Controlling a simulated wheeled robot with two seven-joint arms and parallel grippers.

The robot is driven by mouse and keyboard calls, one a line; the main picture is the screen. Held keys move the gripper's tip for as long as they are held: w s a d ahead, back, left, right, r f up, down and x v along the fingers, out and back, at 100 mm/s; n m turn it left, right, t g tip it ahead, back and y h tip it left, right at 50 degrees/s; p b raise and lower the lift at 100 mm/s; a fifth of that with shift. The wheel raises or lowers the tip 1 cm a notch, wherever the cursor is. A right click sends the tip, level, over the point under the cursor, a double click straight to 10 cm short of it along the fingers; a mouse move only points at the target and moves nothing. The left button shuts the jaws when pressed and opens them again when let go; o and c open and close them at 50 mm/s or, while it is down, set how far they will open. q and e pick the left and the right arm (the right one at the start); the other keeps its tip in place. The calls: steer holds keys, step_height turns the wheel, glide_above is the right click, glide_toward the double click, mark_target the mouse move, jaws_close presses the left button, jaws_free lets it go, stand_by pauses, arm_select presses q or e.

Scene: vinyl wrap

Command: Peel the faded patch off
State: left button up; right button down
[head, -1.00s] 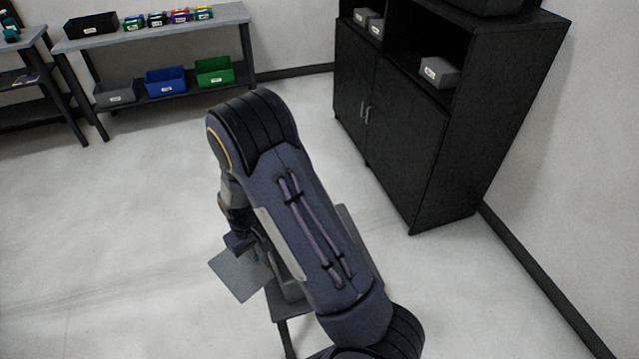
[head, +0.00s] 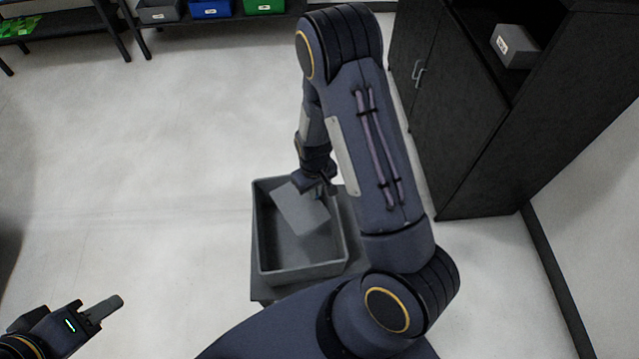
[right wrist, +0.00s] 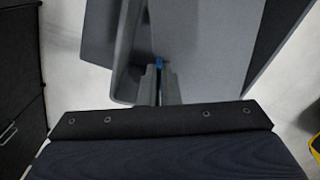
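A flat grey sheet (head: 301,211), which looks like the peeled patch, hangs tilted from my right gripper (head: 322,190) over the open grey bin (head: 262,240). In the right wrist view my right gripper's fingers (right wrist: 160,82) are together at the edge of the sheet (right wrist: 210,45), with a small blue bit beside them. The sheet is apart from any surface it was stuck to. Whether it touches the bin wall I cannot tell. My left gripper (head: 108,308) is at the lower left, away from the bin; its finger gap is not clear.
The bin stands on a small dark table (head: 263,292). A black cabinet (head: 470,130) stands at the right with a grey box (head: 515,46) on its shelf. A shelf rack with grey, blue (head: 210,8) and green bins is at the back. The floor on the left is clear.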

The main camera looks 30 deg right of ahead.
step_height(320, 180, down, 5)
steer(key=b, duration=0.3)
steer(key=c, duration=1.6)
jaws_free()
steer(key=shift+o, duration=0.2)
steer(key=shift+r, duration=3.85)
steer(key=shift+r, duration=0.15)
